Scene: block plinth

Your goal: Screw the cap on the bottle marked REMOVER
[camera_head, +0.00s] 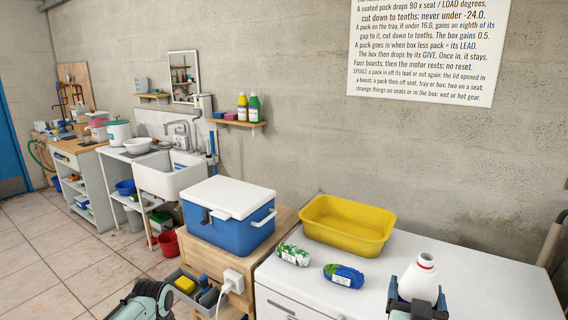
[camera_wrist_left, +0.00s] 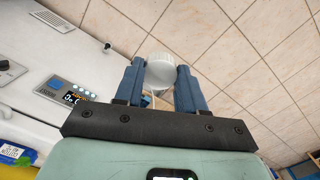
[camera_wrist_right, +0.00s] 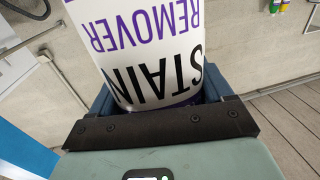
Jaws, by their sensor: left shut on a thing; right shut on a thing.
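The white bottle (camera_head: 418,279) stands upright in the head view at the lower right, its bare neck with a red ring pointing up. The right wrist view shows its label (camera_wrist_right: 150,45), reading STAIN REMOVER upside down. My right gripper (camera_head: 416,300) is shut around the bottle's body, a blue finger on each side. A white ribbed cap (camera_wrist_left: 160,72) is pinched between the blue fingertips of my left gripper (camera_wrist_left: 160,85). In the head view only part of my left arm shows at the lower left; the cap is out of sight there. Cap and bottle are apart.
A white worktop (camera_head: 480,285) carries a yellow tub (camera_head: 348,222) and two packs, one green and white (camera_head: 293,255), one blue and green (camera_head: 343,275). A blue cool box (camera_head: 230,232) with a white lid stands left of it. A grey caddy (camera_head: 190,285) sits below.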

